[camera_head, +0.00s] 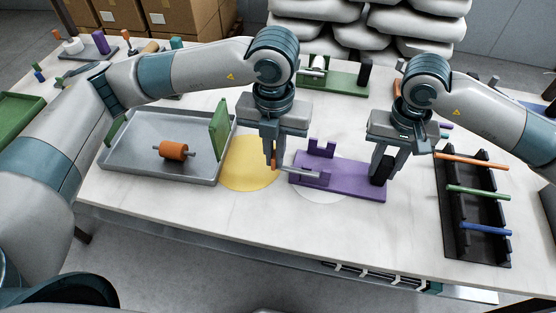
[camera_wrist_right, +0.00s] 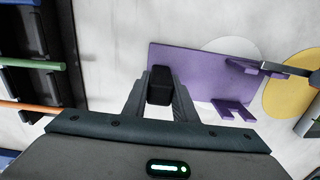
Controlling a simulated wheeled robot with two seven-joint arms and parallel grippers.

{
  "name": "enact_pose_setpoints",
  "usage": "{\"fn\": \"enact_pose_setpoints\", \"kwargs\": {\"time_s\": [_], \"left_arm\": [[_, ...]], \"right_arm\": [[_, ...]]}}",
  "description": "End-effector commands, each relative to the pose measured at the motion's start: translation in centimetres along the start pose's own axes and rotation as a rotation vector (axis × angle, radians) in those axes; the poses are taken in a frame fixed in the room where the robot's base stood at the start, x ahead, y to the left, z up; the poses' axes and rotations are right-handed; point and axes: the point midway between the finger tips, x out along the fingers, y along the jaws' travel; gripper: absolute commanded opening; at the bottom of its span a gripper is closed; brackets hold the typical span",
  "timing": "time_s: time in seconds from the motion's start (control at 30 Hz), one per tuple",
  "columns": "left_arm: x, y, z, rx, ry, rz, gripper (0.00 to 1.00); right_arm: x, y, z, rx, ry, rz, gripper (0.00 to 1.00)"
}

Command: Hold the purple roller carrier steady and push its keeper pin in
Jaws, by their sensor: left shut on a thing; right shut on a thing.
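The purple roller carrier (camera_head: 350,185) lies on the table, its two upright notched brackets at its left end and a black block (camera_head: 381,168) standing at its right end. My right gripper (camera_head: 384,172) is shut on the black block, also seen in the right wrist view (camera_wrist_right: 160,86). My left gripper (camera_head: 273,162) is shut on the keeper pin (camera_head: 298,172), a grey rod with an orange end, just left of the carrier. The rod points right, its far end at the near bracket (camera_head: 316,178). I cannot tell how deep it sits.
A grey tray (camera_head: 130,165) with an orange roller (camera_head: 174,150) stands left. A yellow disc (camera_head: 240,175) and a pale disc lie flat under the work area. A black rack (camera_head: 460,210) with coloured rods stands right. A green carrier (camera_head: 345,82) is behind.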

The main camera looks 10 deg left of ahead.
Motion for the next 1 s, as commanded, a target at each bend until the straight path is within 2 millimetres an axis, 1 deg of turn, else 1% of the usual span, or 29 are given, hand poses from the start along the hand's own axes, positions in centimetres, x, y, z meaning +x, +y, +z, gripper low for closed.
{"fn": "enact_pose_setpoints", "kwargs": {"time_s": [0.5,0.53,0.6,1.0], "left_arm": [[-0.1,-1.6,0.0,0.003,-0.002,-0.003,0.0],[-0.1,-1.6,0.0,0.002,-0.002,-0.003,0.15],[-0.1,-1.5,0.0,0.001,-0.001,-0.002,0.29],[-0.3,-1.5,0.0,0.001,-0.001,0.0,0.29]], "right_arm": [[-0.1,-0.1,0.0,-0.002,0.0,-0.003,0.0],[-0.1,-0.1,0.0,-0.002,0.0,-0.003,0.0],[-0.1,-0.1,0.0,-0.002,0.0,-0.003,0.0],[-0.1,-0.1,0.0,-0.001,0.001,-0.002,0.0]]}}
